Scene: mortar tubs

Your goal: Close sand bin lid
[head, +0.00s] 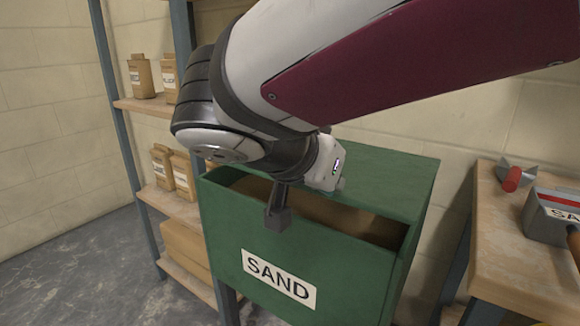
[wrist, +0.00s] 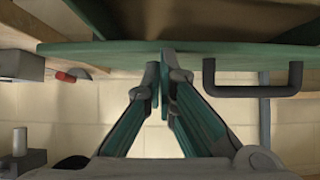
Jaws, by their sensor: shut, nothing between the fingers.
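The green sand bin (head: 225,235) with a SAND label stands in the middle of the head view. Its lid (head: 385,185) covers the rear of the top. A wide gap along the front shows brown sand (head: 330,214). My gripper (wrist: 160,60) is shut and empty; in the wrist view its teal fingertips overlap a green edge (wrist: 225,55) of the bin or lid. I cannot tell if they touch. A dark U-shaped handle (wrist: 255,91) is to the right of the fingers, apart from them. My arm hides part of the lid in the head view.
A shelf rack with brown bags (head: 141,75) stands at the left. At the right a wooden bench (head: 520,270) holds a grey tub (head: 548,225) and a red-handled tool (head: 513,180). A block wall is close behind the bin. Floor is clear at the lower left.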

